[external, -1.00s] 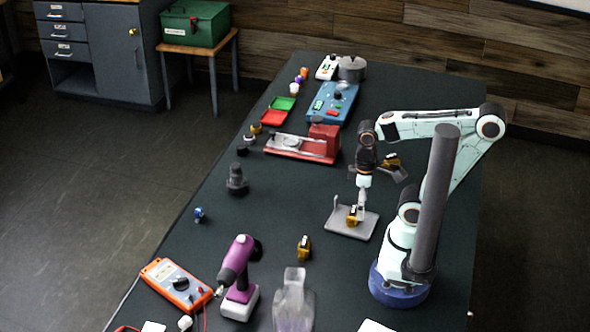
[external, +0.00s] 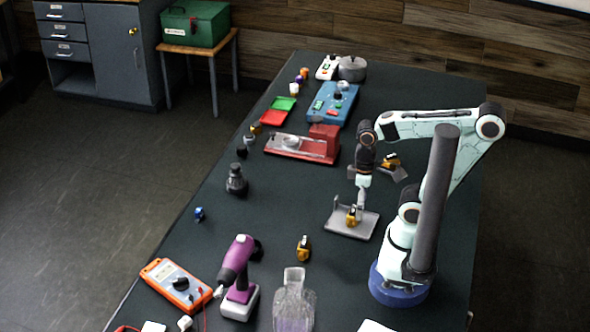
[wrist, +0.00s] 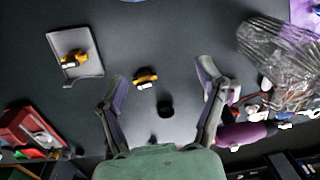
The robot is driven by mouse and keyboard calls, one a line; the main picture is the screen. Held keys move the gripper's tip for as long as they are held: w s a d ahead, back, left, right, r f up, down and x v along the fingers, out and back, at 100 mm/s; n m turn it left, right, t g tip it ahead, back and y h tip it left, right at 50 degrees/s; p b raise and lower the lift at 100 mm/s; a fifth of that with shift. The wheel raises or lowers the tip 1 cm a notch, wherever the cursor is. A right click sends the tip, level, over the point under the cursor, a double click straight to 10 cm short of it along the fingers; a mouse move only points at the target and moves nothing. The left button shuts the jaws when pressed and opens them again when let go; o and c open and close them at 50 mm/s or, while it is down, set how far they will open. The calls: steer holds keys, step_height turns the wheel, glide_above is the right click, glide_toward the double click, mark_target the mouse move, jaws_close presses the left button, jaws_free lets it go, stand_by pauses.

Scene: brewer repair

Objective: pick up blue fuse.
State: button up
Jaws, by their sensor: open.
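A small blue piece, which looks like the blue fuse (external: 199,214), lies near the table's left edge in the external view, well to the left of my gripper (external: 361,195). I cannot make out the fuse in the wrist view. My gripper is above the table, in line with the small grey tray (external: 340,226) in the external view. In the wrist view my gripper (wrist: 162,92) has its fingers spread apart with nothing held between them. A dark round part (wrist: 165,110) shows on the table below, between the fingers.
A yellow-and-black part (external: 304,248) stands on open table. A dark upright part (external: 236,180) is beyond the blue piece. A red device (external: 300,147) lies farther back.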

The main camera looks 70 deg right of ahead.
stand_by(0.4)
steer(key=shift+c, duration=0.7)
steer(key=shift+w, duration=0.1)
